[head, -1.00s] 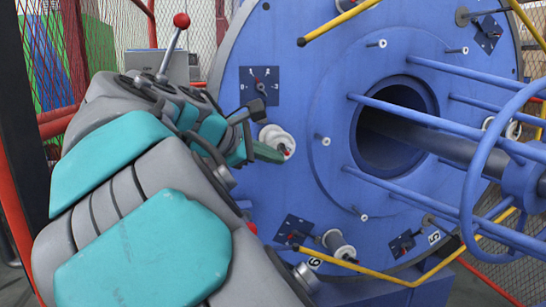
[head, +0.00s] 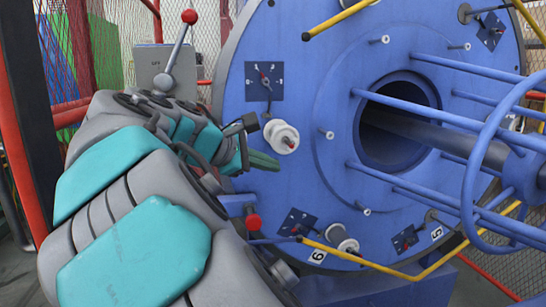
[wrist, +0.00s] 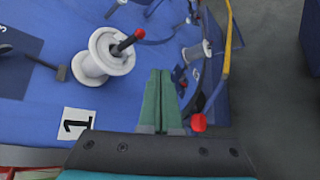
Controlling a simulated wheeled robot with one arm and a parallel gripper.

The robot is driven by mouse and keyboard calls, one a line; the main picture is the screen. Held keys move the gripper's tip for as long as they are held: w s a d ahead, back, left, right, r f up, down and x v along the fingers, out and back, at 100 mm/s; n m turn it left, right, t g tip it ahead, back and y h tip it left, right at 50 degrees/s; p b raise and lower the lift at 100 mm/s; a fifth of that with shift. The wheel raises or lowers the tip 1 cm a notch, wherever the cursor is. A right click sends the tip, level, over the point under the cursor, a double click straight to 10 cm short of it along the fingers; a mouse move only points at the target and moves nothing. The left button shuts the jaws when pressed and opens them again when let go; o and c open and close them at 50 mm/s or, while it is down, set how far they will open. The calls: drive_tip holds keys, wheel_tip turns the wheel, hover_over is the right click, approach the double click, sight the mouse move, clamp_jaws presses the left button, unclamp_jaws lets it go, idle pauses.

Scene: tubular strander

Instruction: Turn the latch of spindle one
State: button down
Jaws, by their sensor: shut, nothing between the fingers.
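Spindle one is the white spool (head: 281,136) on the blue disc, and it shows large in the wrist view (wrist: 98,62), above a plate marked 1 (wrist: 75,124). Its latch, a dark pin with a red tip (wrist: 128,40), sticks out from the spool's middle and points up and right in the wrist view. The red tip also shows in the head view (head: 291,144). My gripper (wrist: 160,80) has its green fingers together and empty, beside the spool and apart from it in the wrist view. In the head view my gripper (head: 264,161) is just below and left of the spool.
A dial plate (head: 264,81) is above the spool. A red knob (head: 253,222) is below my gripper and shows close to the fingers in the wrist view (wrist: 198,122). Another spool (head: 340,238) sits lower on the disc (head: 330,70). Blue bars (head: 440,108) extend at the right.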

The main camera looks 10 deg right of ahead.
drive_tip(key=shift+w+a+r, duration=1.2)
drive_tip(key=shift+a+r, duration=1.7)
drive_tip(key=shift+a, duration=0.7)
drive_tip(key=s+d+f+m+g+y, duration=0.45)
drive_tip(key=s+d+f+m, duration=0.25)
drive_tip(key=s+d+f, duration=0.9)
drive_tip(key=s+a+f+m+g+y, duration=0.2)
drive_tip(key=s+a+f+m+y, duration=0.1)
drive_tip(key=s+f, duration=0.7)
drive_tip(key=s+a+f+m+g+y, duration=0.2)
drive_tip(key=s+a+f+m+y, duration=0.1)
drive_tip(key=s+f, duration=0.7)
drive_tip(key=shift+s+a+f+m+p, duration=0.3)
drive_tip(key=shift+s+f+p, duration=0.1)
drive_tip(key=shift+s, duration=0.6)
